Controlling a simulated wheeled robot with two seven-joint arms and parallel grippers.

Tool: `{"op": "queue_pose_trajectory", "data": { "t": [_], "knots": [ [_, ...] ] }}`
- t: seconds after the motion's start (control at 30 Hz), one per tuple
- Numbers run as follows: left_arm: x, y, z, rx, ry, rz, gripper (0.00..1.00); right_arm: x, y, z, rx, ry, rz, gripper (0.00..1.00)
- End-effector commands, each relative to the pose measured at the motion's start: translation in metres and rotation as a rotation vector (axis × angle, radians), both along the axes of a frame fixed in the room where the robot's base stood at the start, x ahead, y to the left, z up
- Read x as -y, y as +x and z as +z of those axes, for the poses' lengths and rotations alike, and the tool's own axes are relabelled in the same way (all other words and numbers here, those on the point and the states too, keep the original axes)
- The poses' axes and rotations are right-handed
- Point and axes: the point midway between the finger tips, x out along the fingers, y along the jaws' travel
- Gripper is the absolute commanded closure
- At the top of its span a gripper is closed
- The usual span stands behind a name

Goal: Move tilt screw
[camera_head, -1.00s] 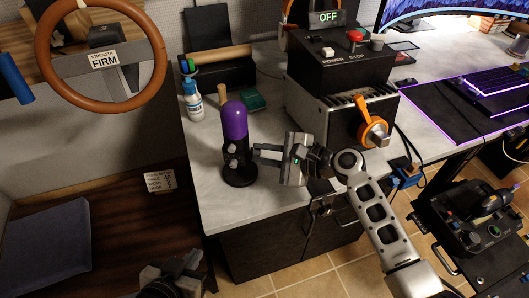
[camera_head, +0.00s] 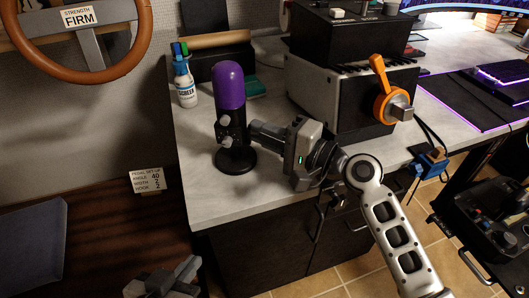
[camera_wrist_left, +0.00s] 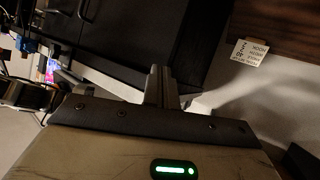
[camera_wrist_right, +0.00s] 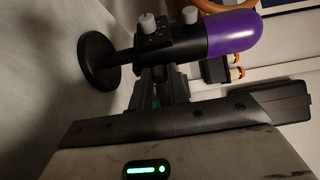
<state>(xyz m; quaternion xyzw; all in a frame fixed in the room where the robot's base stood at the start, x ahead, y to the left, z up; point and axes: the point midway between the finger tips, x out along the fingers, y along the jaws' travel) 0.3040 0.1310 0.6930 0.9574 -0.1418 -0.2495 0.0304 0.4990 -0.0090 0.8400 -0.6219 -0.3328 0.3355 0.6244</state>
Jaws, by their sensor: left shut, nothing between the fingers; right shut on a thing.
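A purple-topped black microphone (camera_head: 230,92) stands upright on its round base (camera_head: 234,160) on the grey desk. Two light grey knobs (camera_head: 225,142) show on its left side. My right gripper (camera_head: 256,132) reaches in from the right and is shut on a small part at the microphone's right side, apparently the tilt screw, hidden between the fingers. The right wrist view shows the fingers (camera_wrist_right: 165,88) against the black microphone body (camera_wrist_right: 165,45), with grey knobs (camera_wrist_right: 190,14) on the far side. My left gripper (camera_head: 190,268) is shut and empty, low at the bottom edge.
A spray bottle (camera_head: 185,85) stands behind the microphone to the left. A black and grey control box (camera_head: 340,95) with an orange lever (camera_head: 378,72) stands to the right. A brown steering wheel (camera_head: 122,62) hangs at the upper left. The desk's front edge (camera_head: 265,206) is below the microphone.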

Motion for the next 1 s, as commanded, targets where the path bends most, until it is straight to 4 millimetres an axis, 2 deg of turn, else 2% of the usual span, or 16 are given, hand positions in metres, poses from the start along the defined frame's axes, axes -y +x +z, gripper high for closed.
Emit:
{"op": "queue_pose_trajectory", "data": {
  "t": [0.03,0.1,0.33,0.7,1.0],
  "knots": [
    [0.002,0.001,-0.021,0.001,0.0,-0.007,1.0,0.0,0.0,-0.012,0.049,-0.01,0.002,1.0],
    [0.009,0.005,-0.054,-0.055,-0.006,-0.03,1.0,0.0,0.0,-0.012,0.113,-0.021,0.002,1.0],
    [0.029,0.013,-0.138,-0.203,-0.015,-0.103,1.0,0.0,0.0,-0.013,0.303,-0.059,0.001,1.0],
    [0.044,0.019,-0.097,0.051,-0.106,-0.128,1.0,0.0,0.001,-0.009,0.489,-0.097,0.001,1.0],
    [0.047,0.018,-0.085,0.11,-0.133,-0.135,1.0,0.0,0.001,-0.005,0.533,-0.105,0.002,1.0]
  ]
}}
